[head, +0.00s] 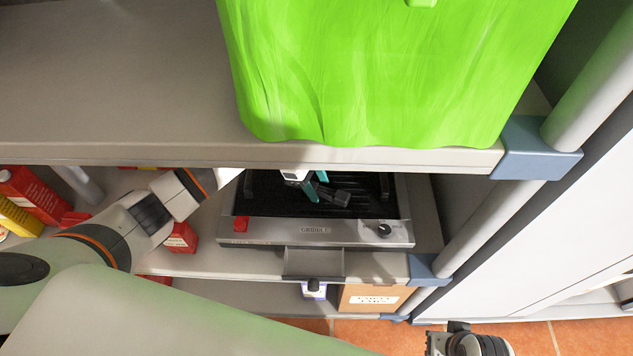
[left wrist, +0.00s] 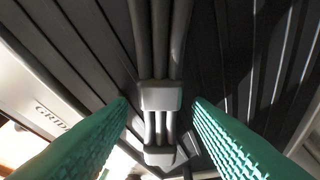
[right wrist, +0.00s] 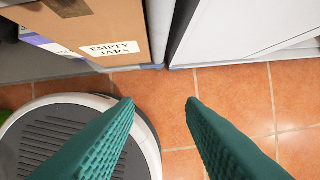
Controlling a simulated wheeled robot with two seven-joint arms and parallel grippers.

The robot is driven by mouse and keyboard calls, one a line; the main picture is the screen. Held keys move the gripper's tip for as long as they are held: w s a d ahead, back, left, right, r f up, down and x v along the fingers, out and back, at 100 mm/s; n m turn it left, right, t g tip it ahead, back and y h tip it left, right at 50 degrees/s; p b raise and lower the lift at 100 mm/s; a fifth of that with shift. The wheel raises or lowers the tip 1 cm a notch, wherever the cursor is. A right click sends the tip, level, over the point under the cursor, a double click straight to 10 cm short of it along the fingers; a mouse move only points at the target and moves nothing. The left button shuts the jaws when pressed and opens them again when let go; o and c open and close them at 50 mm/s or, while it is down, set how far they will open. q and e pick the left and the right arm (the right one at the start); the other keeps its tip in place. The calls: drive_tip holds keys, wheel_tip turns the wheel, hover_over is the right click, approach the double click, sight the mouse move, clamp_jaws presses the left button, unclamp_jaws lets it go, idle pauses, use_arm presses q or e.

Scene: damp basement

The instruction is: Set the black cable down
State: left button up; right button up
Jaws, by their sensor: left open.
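The black cable (left wrist: 162,35) is a bundle of dark strands with pale grey clips, seen in the left wrist view between my left gripper's fingers. In the head view its dark end (head: 335,195) shows over the ribbed black plate of a grill (head: 315,231) on the middle shelf. My left gripper (head: 312,186) is open, with a teal finger on each side of the cable and gaps visible. I cannot tell whether the cable rests fully on the plate. My right gripper (right wrist: 160,102) is open and empty above the tiled floor.
A bright green container (head: 380,70) stands on the upper shelf (head: 120,100), whose edge overhangs the grill. Red bottles (head: 38,195) stand at left. Below is a box (head: 375,298) labelled EMPTY JARS. A blue-grey bracket (head: 537,150) and post bound the right.

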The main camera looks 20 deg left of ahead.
use_arm(q)
drive_tip(key=shift+r, duration=0.1)
drive_tip(key=p+v, duration=0.1)
drive_tip(key=v, duration=0.6)
drive_tip(key=shift+a+r, duration=0.15)
drive_tip(key=shift+r, duration=0.05)
use_arm(e)
wheel_tip(320, 180, down, 4)
drive_tip(key=shift+r, duration=0.1)
drive_tip(key=shift+s, duration=0.15)
